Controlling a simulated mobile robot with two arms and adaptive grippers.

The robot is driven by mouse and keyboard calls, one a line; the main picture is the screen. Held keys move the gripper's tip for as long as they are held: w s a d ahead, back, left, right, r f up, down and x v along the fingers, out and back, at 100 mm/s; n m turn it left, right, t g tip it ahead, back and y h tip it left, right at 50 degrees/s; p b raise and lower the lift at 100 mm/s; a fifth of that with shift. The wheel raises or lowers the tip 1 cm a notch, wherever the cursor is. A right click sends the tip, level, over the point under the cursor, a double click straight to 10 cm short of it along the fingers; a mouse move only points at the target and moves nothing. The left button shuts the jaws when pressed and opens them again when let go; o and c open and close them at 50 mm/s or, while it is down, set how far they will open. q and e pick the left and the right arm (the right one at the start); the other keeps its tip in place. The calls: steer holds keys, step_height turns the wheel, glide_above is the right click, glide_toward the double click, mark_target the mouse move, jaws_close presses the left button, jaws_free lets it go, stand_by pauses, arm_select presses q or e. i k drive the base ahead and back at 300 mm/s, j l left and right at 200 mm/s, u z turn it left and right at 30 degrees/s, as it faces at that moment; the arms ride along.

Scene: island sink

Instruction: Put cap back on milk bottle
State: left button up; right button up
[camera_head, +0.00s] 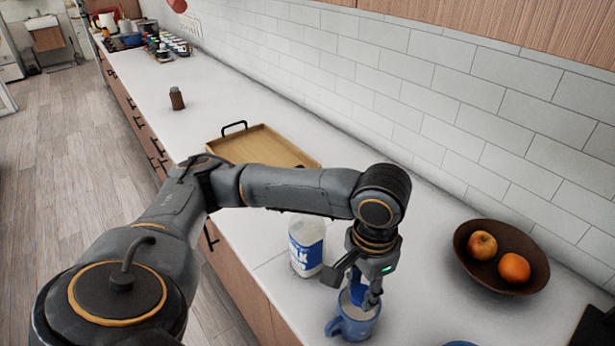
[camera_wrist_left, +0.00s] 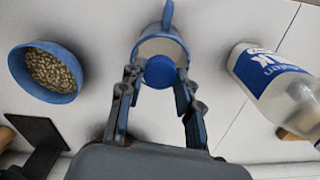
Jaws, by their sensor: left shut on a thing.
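The white milk bottle with a blue label (camera_head: 306,250) stands upright on the counter, its top partly hidden behind my left arm. In the left wrist view the bottle (camera_wrist_left: 270,80) is at the right. My left gripper (camera_head: 360,292) points down, its fingers closed around the round blue cap (camera_wrist_left: 159,72). The cap is over or in front of the opening of a blue mug (camera_head: 353,322), left of centre below the gripper; I cannot tell the gap. The mug also shows in the wrist view (camera_wrist_left: 160,47). The gripper is apart from the bottle, to its right. My right gripper is not visible.
A brown bowl (camera_head: 463,244) with an apple and an orange is at the right. A blue bowl of grain (camera_wrist_left: 44,92) is left of the mug in the wrist view. A wooden tray (camera_head: 255,145) lies behind my arm. The tiled wall bounds the counter.

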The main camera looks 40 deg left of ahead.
mark_target(306, 233)
steer(key=k+j, duration=0.1)
steer(key=j, duration=0.3)
steer(key=k+j+z, duration=0.1)
steer(key=j, duration=0.25)
steer(key=k+j, duration=0.15)
steer(key=j, duration=0.2)
steer(key=k+j+z, duration=0.1)
steer(key=j, duration=0.3)
steer(key=k+j, duration=0.15)
steer(key=j, duration=0.2)
steer(key=k+j, duration=0.15)
steer(key=j, duration=0.2)
steer(key=z, duration=0.05)
